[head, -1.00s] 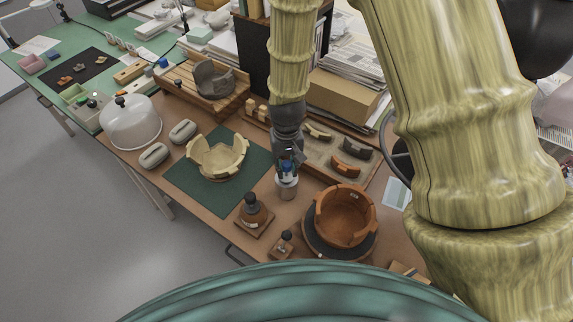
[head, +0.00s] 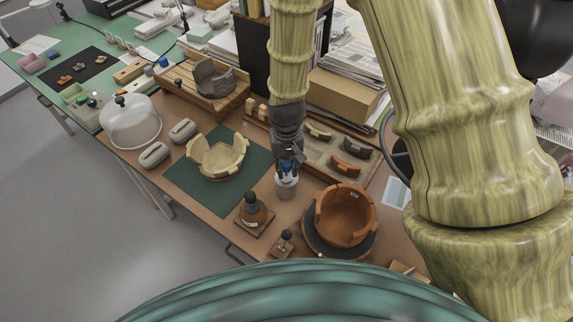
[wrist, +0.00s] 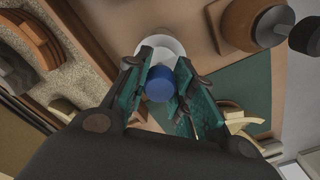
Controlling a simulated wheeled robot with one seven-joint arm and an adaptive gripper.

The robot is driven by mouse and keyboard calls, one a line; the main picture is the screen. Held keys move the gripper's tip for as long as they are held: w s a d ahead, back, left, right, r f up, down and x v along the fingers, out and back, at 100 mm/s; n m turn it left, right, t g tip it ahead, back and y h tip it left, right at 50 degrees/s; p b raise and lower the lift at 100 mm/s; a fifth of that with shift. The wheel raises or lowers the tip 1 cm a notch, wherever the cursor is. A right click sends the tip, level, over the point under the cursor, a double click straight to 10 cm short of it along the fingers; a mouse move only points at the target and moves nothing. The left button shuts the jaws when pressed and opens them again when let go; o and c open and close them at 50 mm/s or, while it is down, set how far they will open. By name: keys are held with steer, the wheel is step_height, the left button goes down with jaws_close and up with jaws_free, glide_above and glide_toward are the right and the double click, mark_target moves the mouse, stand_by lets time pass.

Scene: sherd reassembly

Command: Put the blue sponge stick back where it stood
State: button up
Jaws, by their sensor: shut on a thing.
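The blue sponge stick (wrist: 159,84) is between the two fingers of my gripper (wrist: 163,80) in the wrist view; its blue end faces the camera. In the head view my gripper (head: 288,162) points down, shut on the blue sponge stick (head: 286,168), directly above a small white-rimmed grey pot (head: 286,187). In the wrist view the white rim of the pot (wrist: 172,45) shows behind the stick. The lower part of the stick is hidden, so I cannot tell how deep it is in the pot.
A cream broken bowl (head: 218,158) sits on a green mat (head: 188,184) at left. A tray of sherds (head: 372,178) lies behind right.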

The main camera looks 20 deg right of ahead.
stand_by(0.4)
steer(key=o, duration=0.9)
steer(key=shift+r, duration=5.95)
